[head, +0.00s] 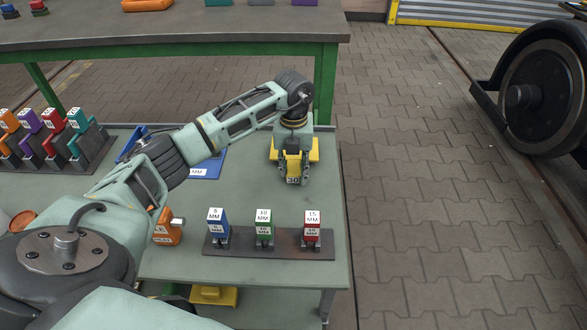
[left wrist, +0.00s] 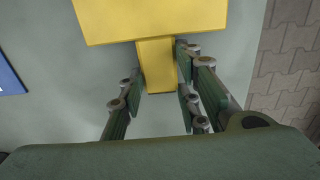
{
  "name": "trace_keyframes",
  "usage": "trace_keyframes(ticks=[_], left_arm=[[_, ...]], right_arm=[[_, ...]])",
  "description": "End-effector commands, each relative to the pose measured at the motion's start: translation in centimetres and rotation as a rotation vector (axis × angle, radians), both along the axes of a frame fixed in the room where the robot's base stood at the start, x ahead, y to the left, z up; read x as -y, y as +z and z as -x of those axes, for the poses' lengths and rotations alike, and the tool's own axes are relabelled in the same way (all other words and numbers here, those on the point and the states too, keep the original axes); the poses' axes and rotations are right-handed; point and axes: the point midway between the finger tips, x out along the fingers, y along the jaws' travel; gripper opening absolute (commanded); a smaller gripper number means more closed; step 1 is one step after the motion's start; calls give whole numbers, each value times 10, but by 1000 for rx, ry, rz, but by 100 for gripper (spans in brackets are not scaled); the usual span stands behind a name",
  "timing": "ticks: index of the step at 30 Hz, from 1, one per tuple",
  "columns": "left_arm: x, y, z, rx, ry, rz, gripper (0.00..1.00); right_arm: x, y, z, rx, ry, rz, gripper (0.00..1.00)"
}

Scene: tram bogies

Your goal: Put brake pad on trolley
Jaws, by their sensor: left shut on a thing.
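My left gripper (head: 293,172) points down over the right part of the grey-green top (head: 255,190), near its right edge. In the left wrist view the fingers stand on both sides of the handle of this yellow piece (left wrist: 155,65). I take it for the brake pad. I cannot tell whether it touches the top. Which thing is the trolley is not marked; the grey-green top may be it. My right gripper is not in view.
A dark rack (head: 268,243) with blue, green and red labelled blocks stands in front. An orange block (head: 167,229) and a blue plate (head: 208,164) are left of it. Another rack (head: 60,158) stands far left. A green-framed table (head: 230,45) is behind. Paved floor lies right.

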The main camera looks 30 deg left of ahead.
Motion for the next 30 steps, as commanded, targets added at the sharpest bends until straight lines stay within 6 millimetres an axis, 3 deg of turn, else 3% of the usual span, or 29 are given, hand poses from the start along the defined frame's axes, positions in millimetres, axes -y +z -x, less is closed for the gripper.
trace_keyframes(ticks=[7, 8, 14, 24, 30], left_arm=[[0, -1, 0, 1, 0, 0, 0], [0, -2, 0, -1, 0, 1, 32], [0, -1, 0, -1, 0, 1, 49], [0, 1, 0, 0, 0, 0, 50], [0, 29, -1, 4, 1, 0, 50]], right_arm=[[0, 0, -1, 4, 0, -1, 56], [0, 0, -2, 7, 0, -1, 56], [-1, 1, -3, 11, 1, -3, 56], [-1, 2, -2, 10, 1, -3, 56], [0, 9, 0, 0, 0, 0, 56]])
